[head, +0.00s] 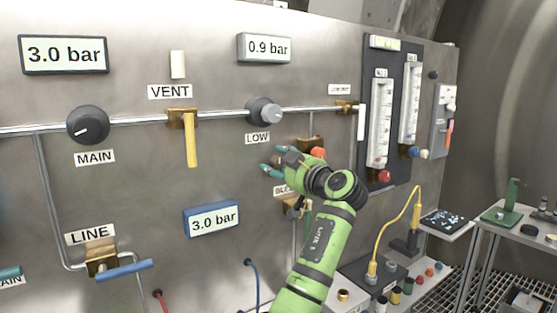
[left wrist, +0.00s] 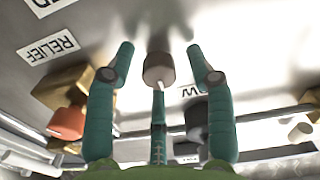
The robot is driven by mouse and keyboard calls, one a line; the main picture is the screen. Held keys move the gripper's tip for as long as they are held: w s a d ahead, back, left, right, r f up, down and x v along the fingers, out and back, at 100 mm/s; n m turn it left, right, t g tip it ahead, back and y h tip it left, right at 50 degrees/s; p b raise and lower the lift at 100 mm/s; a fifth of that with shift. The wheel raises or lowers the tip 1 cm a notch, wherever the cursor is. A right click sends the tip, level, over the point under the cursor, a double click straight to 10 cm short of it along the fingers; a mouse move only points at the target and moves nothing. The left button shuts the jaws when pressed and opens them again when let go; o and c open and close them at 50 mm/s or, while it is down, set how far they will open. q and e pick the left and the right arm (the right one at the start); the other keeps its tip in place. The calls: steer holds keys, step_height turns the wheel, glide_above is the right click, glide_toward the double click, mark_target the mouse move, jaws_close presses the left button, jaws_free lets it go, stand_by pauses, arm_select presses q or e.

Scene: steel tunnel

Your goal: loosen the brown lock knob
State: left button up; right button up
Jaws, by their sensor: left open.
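The brown lock knob (left wrist: 158,69) shows in the left wrist view, standing out from the steel panel on a short stem. My left gripper (left wrist: 160,58) is open, with one teal finger on either side of the knob and a gap to each. A further teal finger reaches up from below, close to the knob's lower edge; I cannot tell whether it touches. In the head view my left gripper (head: 271,163) is at the panel below the LOW label, and I cannot make out the brown knob there. My right gripper is not in view.
The LOW regulator knob (head: 264,111) is above my gripper. An orange relief knob (head: 318,153) on a brass fitting is close beside it. The yellow VENT lever (head: 192,140) is to the left. Flow meters (head: 379,120) stand to the right.

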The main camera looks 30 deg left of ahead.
arm_select(q)
steer(key=shift+w+a, duration=0.1)
steer(key=shift+a, duration=0.15)
jaws_close()
steer(key=shift+m, duration=0.3)
steer(key=m+p, duration=0.1)
steer(key=m, duration=0.3)
steer(key=shift+r+m, duration=0.1)
steer(key=shift+m, duration=0.2)
steer(key=m+p, duration=0.2)
steer(key=m, duration=0.1)
steer(key=shift+m, duration=0.4)
steer(key=m+p, duration=0.2)
steer(key=m, duration=0.2)
steer(key=shift+r+p, duration=0.1)
steer(key=shift+p, duration=0.3)
steer(key=shift+m+p, duration=1.65)
steer(key=shift+m, duration=0.85)
